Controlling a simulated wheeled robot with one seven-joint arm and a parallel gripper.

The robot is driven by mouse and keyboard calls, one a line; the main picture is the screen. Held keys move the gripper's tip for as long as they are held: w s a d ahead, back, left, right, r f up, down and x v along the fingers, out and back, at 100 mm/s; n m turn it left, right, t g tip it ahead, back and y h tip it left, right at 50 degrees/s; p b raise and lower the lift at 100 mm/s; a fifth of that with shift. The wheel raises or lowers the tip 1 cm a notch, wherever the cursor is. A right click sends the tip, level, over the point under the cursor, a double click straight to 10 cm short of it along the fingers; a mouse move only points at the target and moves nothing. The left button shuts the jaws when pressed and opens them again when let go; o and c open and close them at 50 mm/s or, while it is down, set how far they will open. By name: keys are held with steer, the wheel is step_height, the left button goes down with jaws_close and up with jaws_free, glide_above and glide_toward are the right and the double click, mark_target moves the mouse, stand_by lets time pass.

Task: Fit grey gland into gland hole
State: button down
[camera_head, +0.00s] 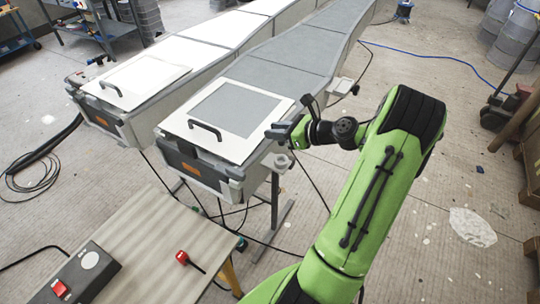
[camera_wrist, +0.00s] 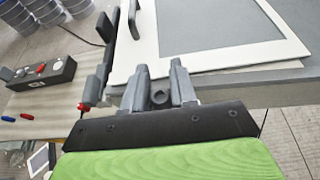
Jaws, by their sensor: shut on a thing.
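My gripper (camera_head: 290,130) is at the right front corner of the nearer mould (camera_head: 240,108), close to its edge. In the wrist view my gripper (camera_wrist: 156,88) has its two dark grey fingers on either side of a small grey round piece with a dark opening, which looks like the grey gland (camera_wrist: 159,98). The jaws are shut on it. In the head view the gland is too small to tell apart from the fingers. I cannot make out the gland hole in either view; the mould's right side is partly hidden by my gripper.
The nearer mould carries a pale framed lid with a black handle (camera_head: 204,131). A second mould (camera_head: 135,82) stands to its left. A bench (camera_head: 150,240) in front holds a dark control box (camera_head: 75,275) and a red-ended part (camera_head: 182,257). Cables cross the floor.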

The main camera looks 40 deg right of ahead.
step_height(320, 180, down, 8)
steer(key=shift+s+f+b, duration=0.1)
steer(key=shift+f+b, duration=0.15)
steer(key=shift+b, duration=0.7)
steer(key=c, duration=0.9)
jaws_free()
